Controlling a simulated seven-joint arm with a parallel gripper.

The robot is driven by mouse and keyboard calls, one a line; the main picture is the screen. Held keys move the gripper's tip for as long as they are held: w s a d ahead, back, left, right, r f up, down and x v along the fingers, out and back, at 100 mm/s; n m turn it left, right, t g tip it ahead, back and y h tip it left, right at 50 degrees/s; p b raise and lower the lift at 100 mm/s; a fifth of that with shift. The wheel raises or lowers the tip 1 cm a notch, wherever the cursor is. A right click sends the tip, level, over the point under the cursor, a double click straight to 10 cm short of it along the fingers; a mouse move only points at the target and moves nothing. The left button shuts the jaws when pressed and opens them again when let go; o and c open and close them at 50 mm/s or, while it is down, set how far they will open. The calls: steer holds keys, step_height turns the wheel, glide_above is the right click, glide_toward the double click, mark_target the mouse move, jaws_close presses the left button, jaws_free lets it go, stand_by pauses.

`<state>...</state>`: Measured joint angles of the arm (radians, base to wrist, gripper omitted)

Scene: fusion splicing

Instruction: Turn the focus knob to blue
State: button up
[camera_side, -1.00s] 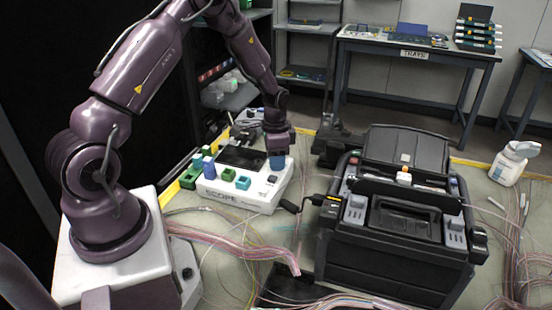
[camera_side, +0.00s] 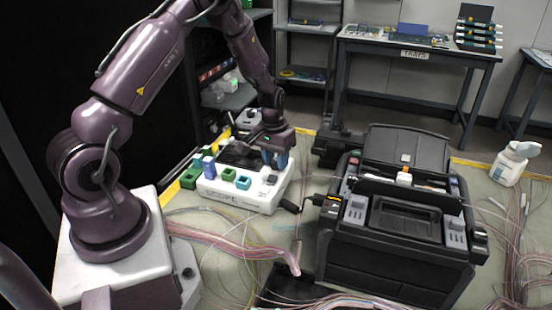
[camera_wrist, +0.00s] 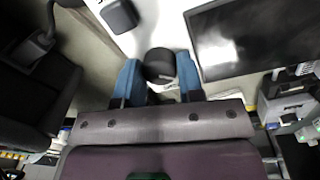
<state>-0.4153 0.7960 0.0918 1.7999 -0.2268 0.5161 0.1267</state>
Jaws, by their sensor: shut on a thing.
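The white scope box (camera_side: 228,199), marked SCOPE, stands on the bench in front of my arm. My gripper (camera_side: 274,160) is over its right back part, blue fingers pointing down. In the wrist view my gripper (camera_wrist: 157,70) has its two blue fingers on either side of a round black knob (camera_wrist: 158,62) and is shut on it. I take this to be the focus knob; the fingers hide it in the side view. No blue mark or pointer for the knob can be made out.
A second dark knob (camera_side: 270,180) sits nearer the scope's front, and the scope's dark screen (camera_wrist: 255,38) is beside the fingers. Green and blue blocks (camera_side: 209,167) stand at its left. The black splicer (camera_side: 398,235) is close on the right, with loose fibres around.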

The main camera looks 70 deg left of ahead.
mark_target(273, 161)
steer(key=shift+n, duration=0.6)
steer(key=o, duration=0.7)
steer(key=shift+c, duration=0.2)
step_height(273, 161, up, 13)
steer(key=shift+s, duration=0.45)
steer(key=shift+a, duration=0.1)
